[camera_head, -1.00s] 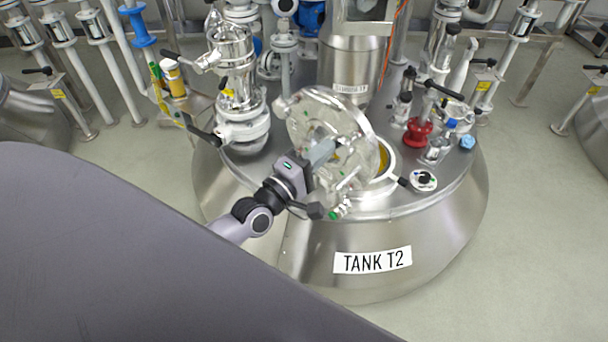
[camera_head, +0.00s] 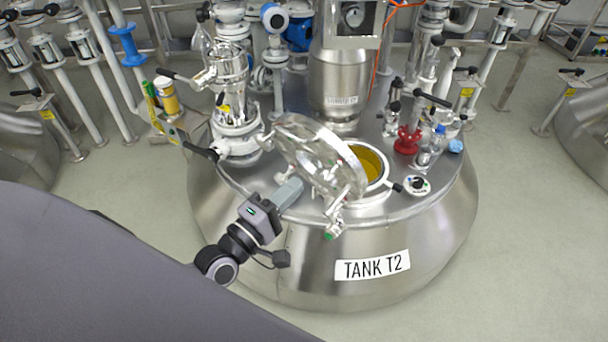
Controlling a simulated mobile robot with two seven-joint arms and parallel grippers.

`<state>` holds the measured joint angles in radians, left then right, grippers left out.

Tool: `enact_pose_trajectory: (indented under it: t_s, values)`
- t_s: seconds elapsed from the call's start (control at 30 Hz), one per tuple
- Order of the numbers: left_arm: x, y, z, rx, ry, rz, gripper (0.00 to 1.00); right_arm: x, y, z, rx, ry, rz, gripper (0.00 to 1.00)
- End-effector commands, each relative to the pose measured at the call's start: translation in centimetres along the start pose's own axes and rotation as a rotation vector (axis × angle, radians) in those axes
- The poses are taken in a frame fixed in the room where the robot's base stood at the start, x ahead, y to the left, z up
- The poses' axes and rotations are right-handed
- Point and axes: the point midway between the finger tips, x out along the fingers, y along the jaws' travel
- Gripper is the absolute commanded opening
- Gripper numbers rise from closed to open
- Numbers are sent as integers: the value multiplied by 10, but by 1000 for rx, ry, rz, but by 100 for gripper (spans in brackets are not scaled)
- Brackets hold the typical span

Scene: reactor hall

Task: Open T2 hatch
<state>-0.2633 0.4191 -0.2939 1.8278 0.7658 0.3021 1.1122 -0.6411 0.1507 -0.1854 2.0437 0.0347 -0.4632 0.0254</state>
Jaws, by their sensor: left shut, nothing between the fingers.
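The T2 hatch lid (camera_head: 315,155) is a round glass disc in a metal ring. It stands tilted up to the left of its opening (camera_head: 374,165), where yellow shows inside a white and metal rim. The tank T2 (camera_head: 290,265) is a wide steel vessel with a "TANK T2" label (camera_head: 372,265). My left gripper (camera_head: 288,192) is shut and empty. It is at the lower left of the raised lid, close to its edge; I cannot tell whether it touches. My right gripper is not in view.
On the tank top, a steel valve assembly (camera_head: 233,115) stands left of the lid and a steel column (camera_head: 341,85) behind it. A red fitting (camera_head: 408,140) and glass fittings stand at right. Grey floor (camera_head: 525,240) is clear on the right.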

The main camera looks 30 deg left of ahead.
Motion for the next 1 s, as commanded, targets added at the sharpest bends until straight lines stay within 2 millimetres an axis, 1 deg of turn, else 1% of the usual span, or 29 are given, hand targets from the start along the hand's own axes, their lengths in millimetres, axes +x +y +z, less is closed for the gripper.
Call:
enact_pose_trajectory:
  t_s: [0.03, 0.1, 0.23, 0.4, 0.57, 0.67, 0.77, 0.87, 0.9, 0.97, 1.0]
  values:
    - [-9, 1, 0, 0, -1, -4, 0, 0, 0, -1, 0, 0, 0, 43]
    - [-18, 2, 0, 1, -1, -3, 0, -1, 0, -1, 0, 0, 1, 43]
    - [-30, 3, 0, 0, 0, -2, 0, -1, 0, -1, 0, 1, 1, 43]
    - [-36, 4, 0, 1, 0, -1, 0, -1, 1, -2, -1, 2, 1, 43]
    - [-36, 4, 0, 1, -1, -1, 0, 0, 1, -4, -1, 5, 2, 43]
    - [-38, 1, 5, 39, -11, -19, 0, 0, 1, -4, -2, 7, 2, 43]
    - [-44, -11, 19, 171, -49, -78, 0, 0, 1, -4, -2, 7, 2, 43]
    - [-56, -31, 38, 405, -119, -177, 0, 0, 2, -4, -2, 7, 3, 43]
    - [-62, -40, 46, 517, -156, -222, 0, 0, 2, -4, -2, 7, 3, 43]
    - [-74, -55, 56, 689, -219, -293, 0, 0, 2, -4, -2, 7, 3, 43]
    - [-82, -65, 61, 803, -263, -340, 0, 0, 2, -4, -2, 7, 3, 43]
